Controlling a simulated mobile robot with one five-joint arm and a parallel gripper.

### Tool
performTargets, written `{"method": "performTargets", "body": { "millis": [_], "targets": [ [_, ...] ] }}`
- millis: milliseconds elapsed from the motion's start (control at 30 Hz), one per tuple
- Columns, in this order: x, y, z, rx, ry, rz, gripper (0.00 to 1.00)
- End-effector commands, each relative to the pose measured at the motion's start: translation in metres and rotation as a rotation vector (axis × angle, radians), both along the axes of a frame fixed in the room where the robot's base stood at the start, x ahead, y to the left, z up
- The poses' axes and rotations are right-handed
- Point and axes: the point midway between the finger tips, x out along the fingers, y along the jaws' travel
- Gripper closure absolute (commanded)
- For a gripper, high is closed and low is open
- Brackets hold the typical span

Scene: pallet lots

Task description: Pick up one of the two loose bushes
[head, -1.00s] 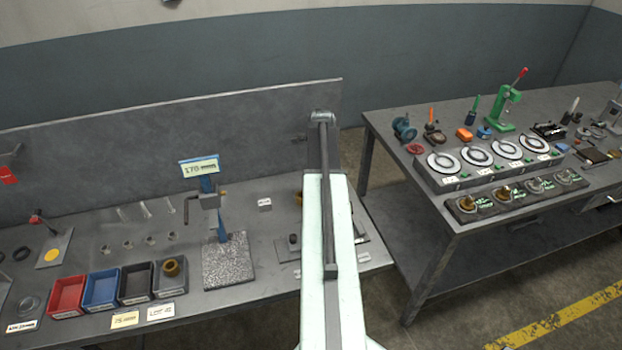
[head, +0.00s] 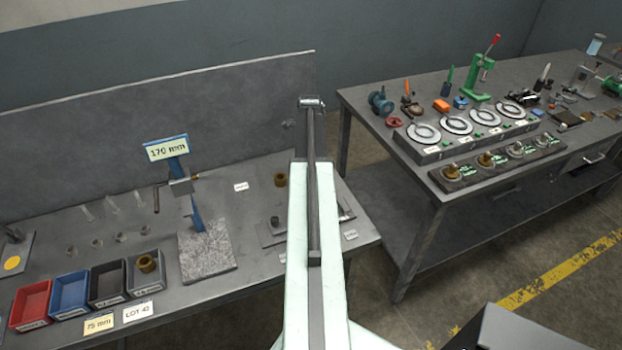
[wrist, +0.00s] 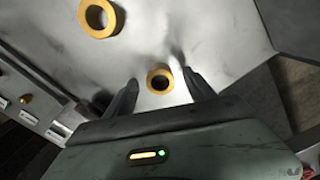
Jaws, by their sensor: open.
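Two brass-yellow ring bushes lie on a grey surface in the wrist view. The nearer bush (wrist: 149,83) is between my open fingertips, with a gap visible on both sides. The farther bush (wrist: 82,18) lies beyond and to the left, clear of the fingers. My gripper (wrist: 160,75) is open and empty. In the head view one loose bush (head: 281,179) stands on the left bench just left of my arm. My arm hides the gripper there, and I do not see the second loose bush.
Another bush (head: 147,263) sits in the grey bin (head: 133,284). A measuring stand (head: 196,210) marked 170 mm and a dark plate (head: 268,235) are on the left bench (head: 230,283). A right bench (head: 440,200) carries dials and fixtures. Floor shows between the benches.

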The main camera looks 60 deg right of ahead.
Motion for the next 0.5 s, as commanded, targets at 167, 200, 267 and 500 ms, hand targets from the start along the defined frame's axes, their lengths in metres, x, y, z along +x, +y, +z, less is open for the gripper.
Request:
{"method": "performTargets", "body": {
  "millis": [167,200,267,500],
  "targets": [
    [-0.0001,-0.0003,-0.0135,0.000,0.000,0.000,0.37],
    [-0.0002,-0.0003,-0.0122,0.000,0.000,0.000,0.37],
    [-0.0002,-0.0004,-0.0118,0.000,0.000,0.000,0.37],
    [-0.0005,-0.0006,-0.0116,0.000,0.000,-0.001,0.98]
  ]
}}
